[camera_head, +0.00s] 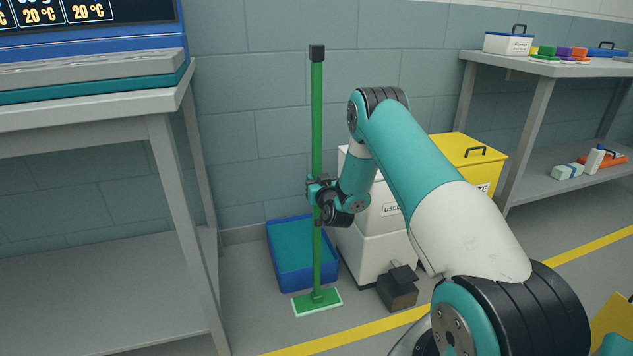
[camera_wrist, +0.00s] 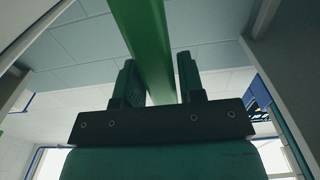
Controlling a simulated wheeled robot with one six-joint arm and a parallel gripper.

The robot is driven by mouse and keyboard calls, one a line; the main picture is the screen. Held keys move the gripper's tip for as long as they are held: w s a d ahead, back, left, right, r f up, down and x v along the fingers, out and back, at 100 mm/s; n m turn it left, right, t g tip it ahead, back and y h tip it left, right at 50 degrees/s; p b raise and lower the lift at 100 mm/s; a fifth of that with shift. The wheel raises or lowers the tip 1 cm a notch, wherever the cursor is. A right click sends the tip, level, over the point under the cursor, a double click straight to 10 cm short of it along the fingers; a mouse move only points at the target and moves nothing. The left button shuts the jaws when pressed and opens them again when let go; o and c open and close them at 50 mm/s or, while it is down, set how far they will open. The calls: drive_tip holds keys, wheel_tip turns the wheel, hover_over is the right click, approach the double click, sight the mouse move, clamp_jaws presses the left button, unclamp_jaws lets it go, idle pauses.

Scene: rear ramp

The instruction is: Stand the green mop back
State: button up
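The green mop (camera_head: 317,130) stands upright left of centre in the head view. Its flat green head (camera_head: 317,302) is at floor level in front of the blue tray; I cannot tell whether it touches the floor. A dark cap tops the handle. My gripper (camera_head: 318,192) is around the handle at about mid-height.
A blue tray (camera_head: 287,275) is behind the mop. A table (camera_head: 95,110) is on the left, a shelf (camera_head: 555,68) at the back right. The wall is behind.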

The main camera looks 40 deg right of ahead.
drive_tip(key=o, duration=0.3)
drive_tip(key=b+v, duration=1.7)
drive_tip(key=b, duration=0.5)
drive_tip(key=shift+s+b, duration=0.2)
drive_tip(key=shift+b, duration=0.15)
drive_tip(key=shift+a, duration=0.1)
